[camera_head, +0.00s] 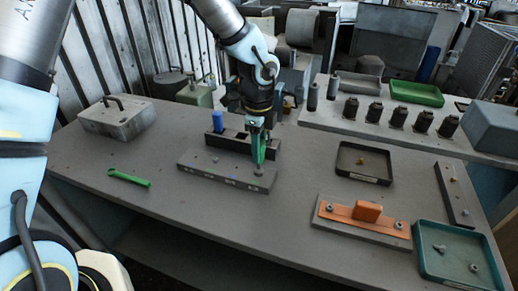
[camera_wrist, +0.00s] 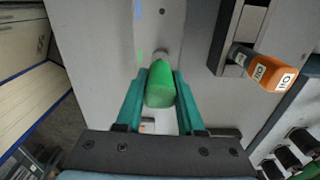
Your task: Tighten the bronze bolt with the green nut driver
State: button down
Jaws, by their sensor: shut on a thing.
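My gripper (camera_head: 258,143) is shut on the green nut driver (camera_head: 258,153), above the right end of a long grey plate (camera_head: 205,169) on the table. In the wrist view the green handle (camera_wrist: 160,86) sits between the two teal fingers. The driver's lower end is close to a fastener (camera_head: 259,171) at the plate's right end; I cannot tell whether they touch. Another fastener (camera_head: 214,160) shows further left on the plate. I cannot make out which fastener is the bronze bolt; a small bronze-coloured piece (camera_head: 360,161) lies in the black tray (camera_head: 343,173).
A dark tool holder (camera_head: 236,134) stands behind the plate, with a blue handle (camera_head: 218,121); the wrist view shows an orange handle (camera_wrist: 268,72) there. A green tool (camera_head: 129,178) lies left. An orange part (camera_head: 368,211) and a teal tray (camera_head: 452,272) lie right. The table's front left is clear.

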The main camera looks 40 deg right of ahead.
jog(key=shift+r, duration=0.15)
jog(key=shift+r, duration=3.9)
jog(key=shift+s, duration=0.1)
